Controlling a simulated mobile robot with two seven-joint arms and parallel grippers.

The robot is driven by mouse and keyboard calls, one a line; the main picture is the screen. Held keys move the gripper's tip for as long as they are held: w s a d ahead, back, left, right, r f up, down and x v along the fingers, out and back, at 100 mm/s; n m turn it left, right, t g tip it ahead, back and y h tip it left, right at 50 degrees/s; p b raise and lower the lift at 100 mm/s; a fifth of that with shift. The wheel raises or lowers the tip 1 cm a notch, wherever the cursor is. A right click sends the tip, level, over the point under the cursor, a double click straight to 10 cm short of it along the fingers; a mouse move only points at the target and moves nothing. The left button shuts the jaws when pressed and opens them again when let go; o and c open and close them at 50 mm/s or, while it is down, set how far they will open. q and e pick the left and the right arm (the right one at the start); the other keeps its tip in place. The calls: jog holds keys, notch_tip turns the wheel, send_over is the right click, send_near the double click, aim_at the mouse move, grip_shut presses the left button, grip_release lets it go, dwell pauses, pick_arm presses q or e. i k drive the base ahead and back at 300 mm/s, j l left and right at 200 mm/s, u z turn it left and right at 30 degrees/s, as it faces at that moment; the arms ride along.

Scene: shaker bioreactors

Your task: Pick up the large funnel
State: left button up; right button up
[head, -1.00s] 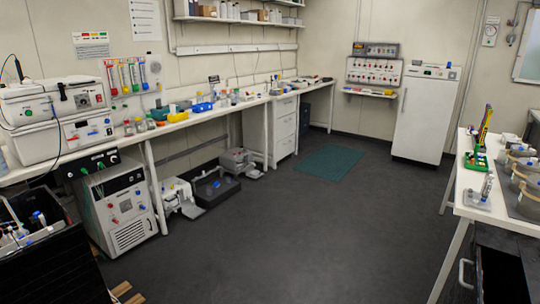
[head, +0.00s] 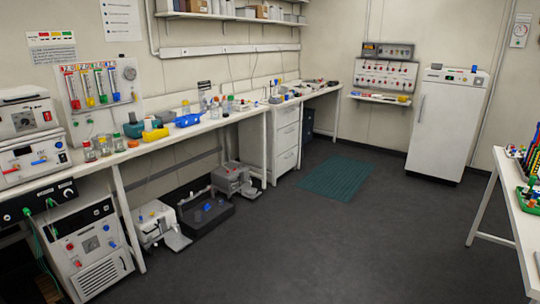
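I cannot make out a large funnel in the head view. The long white bench (head: 160,150) along the left wall carries bottles, jars and small coloured items, most too small to tell apart. Neither of my grippers shows in the head view.
A white cabinet with a control panel (head: 88,246) stands under the bench at left. A black tray (head: 207,213) and grey devices (head: 235,180) lie on the floor. A white table (head: 520,225) is at right, a white fridge (head: 446,125) at the back. The dark floor between (head: 320,240) is clear.

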aim_at(208, 101)
jog(key=i+l, duration=0.1)
jog(key=i, duration=2.7)
jog(key=i+u, duration=0.4)
jog(key=i, duration=0.15)
jog(key=i+l+u, duration=0.6)
jog(key=u, duration=0.2)
jog(key=i+l+u, duration=0.6)
jog(key=u, duration=0.25)
jog(key=i+l+u, duration=0.15)
jog(key=l+u, duration=0.25)
jog(key=l, duration=0.15)
